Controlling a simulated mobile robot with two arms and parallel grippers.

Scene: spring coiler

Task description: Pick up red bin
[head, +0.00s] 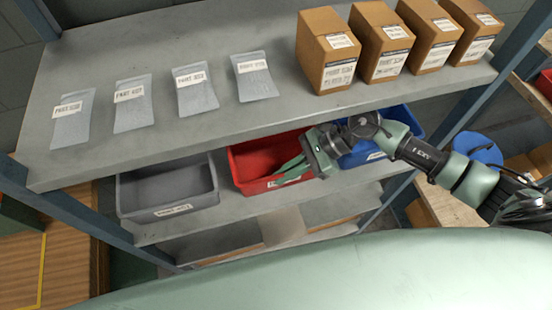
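The red bin (250,155) sits on the middle shelf, between a grey bin and a blue bin. A white label is on its front, partly covered by my gripper. My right gripper (287,172) comes in from the right, and its green fingers reach over the right front part of the red bin. The two fingers look apart, with no object clearly between them. I cannot tell whether they touch the bin's rim. The bin's right end is hidden behind the gripper body. My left gripper is not in view.
The grey bin (168,188) stands left and the blue bin (396,130) right of the red bin. The upper shelf (190,128) overhangs closely, bearing several labelled pouches and cardboard boxes (378,45). A blue shelf post (470,105) stands near my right arm.

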